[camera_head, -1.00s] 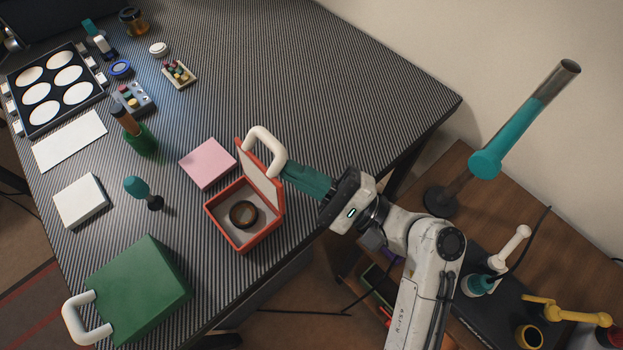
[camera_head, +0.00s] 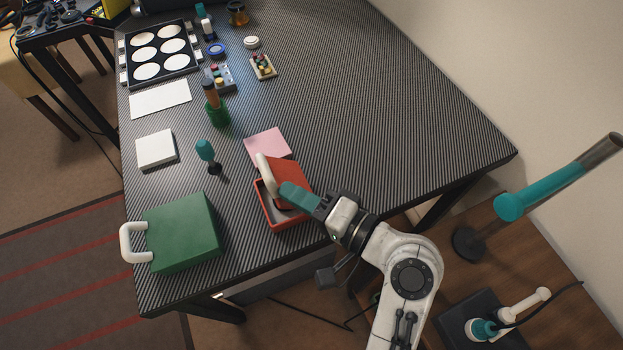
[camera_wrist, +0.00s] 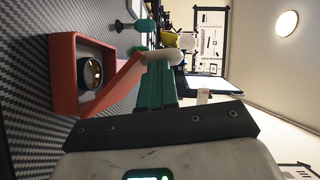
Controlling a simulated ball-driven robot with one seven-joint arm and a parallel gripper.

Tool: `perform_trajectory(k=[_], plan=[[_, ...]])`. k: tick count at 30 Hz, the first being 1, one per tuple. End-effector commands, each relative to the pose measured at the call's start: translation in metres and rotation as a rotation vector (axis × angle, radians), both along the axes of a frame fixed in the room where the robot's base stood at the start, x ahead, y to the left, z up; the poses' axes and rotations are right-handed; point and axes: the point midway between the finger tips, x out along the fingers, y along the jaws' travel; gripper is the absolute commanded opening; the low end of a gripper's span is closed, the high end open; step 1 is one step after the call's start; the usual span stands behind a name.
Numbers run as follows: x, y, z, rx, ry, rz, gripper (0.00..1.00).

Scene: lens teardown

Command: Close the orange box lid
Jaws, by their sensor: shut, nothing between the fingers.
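The orange box (camera_head: 270,211) stands near the right front part of the striped table. Its orange lid (camera_head: 288,178) is partly open, tilted over the box, with a white handle (camera_head: 266,172) on it. My gripper (camera_head: 287,190) is shut and empty, its teal fingers against or very close to the lid; contact is hard to tell. In the wrist view the open box (camera_wrist: 65,75) shows a dark round lens part (camera_wrist: 90,72) inside. The lid (camera_wrist: 115,88) stands slanted beside the teal fingers (camera_wrist: 155,90), and the white handle (camera_wrist: 160,57) is just past it.
A pink block (camera_head: 267,144) is close behind the box. A green box (camera_head: 183,232) with a white handle and a teal-topped tool (camera_head: 206,152) stand to the left. The table's front edge is close. The table's right part is clear.

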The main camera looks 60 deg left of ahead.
Motion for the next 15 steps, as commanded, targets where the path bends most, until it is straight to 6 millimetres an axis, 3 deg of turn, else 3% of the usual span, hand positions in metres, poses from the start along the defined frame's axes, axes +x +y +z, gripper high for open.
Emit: perform_trajectory(k=[15], plan=[[-0.039, 0.003, -0.03, -0.036, -0.466, 0.002, 0.0]])
